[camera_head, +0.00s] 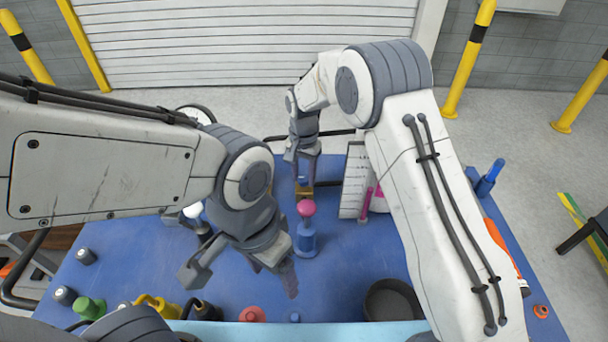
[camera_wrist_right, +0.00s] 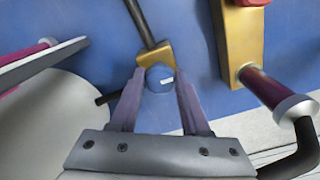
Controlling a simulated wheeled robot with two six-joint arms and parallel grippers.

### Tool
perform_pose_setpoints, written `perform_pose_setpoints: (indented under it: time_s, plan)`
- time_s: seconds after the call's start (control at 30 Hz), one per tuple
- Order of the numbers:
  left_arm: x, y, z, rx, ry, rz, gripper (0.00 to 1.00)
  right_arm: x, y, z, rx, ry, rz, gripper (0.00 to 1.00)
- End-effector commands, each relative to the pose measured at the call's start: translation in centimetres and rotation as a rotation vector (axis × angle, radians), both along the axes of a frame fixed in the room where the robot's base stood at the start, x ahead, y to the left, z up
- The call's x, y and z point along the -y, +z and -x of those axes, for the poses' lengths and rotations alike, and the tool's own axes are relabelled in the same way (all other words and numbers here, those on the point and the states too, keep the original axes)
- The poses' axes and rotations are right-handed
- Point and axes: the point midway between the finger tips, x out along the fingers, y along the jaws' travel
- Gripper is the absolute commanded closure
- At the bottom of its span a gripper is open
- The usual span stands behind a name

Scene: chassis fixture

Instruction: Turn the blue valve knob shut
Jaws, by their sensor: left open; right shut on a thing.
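The blue valve knob (camera_wrist_right: 160,80) sits on a brass valve body (camera_wrist_right: 147,56) with a dark pipe running from it. In the right wrist view, my right gripper (camera_wrist_right: 159,84) has a finger on each side of the knob and is shut on it. In the head view, my right gripper (camera_head: 302,170) points down at the brass valve (camera_head: 303,191) at the back of the blue table; its fingers hide most of the knob there. My left gripper (camera_head: 238,282) is open and empty over the front left of the table, well apart from the valve.
A pink-topped blue post (camera_head: 306,235) stands in front of the valve. A white sheet (camera_head: 355,180) stands to its right. A second brass valve (camera_wrist_right: 232,45) is close by. A dark bowl (camera_head: 392,300) and a green bottle (camera_head: 88,308) are near the front edge.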

Motion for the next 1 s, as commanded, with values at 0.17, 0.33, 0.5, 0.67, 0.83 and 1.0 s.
perform_pose_setpoints:
  time_s: [0.17, 0.33, 0.5, 0.67, 0.83, 1.0]
  plan:
    - [0.0, 0.0, 0.0, 0.000, 0.000, 0.000, 0.24, 0.0, 0.2, -0.2, 0.005, -0.003, -0.002, 1.00]
    - [0.0, 0.0, 0.0, 0.000, 0.000, 0.000, 0.24, 0.0, 0.1, -0.2, 0.005, -0.002, -0.002, 0.24]
    - [0.0, 0.0, 0.0, 0.000, 0.000, 0.000, 0.24, 0.0, 0.1, -0.1, 0.003, -0.001, -0.001, 0.24]
    - [0.0, -0.1, 0.0, 0.000, 0.000, 0.000, 0.24, 0.0, 0.3, -0.1, 0.003, -0.001, -0.002, 0.24]
    - [0.0, -0.7, 0.0, 0.000, 0.000, 0.000, 0.24, -0.1, 2.4, -0.2, 0.007, -0.001, -0.003, 0.24]
    - [0.0, -1.3, 0.0, 0.000, 0.000, 0.000, 0.24, 0.0, 5.9, -0.2, 0.008, -0.001, -0.004, 0.24]
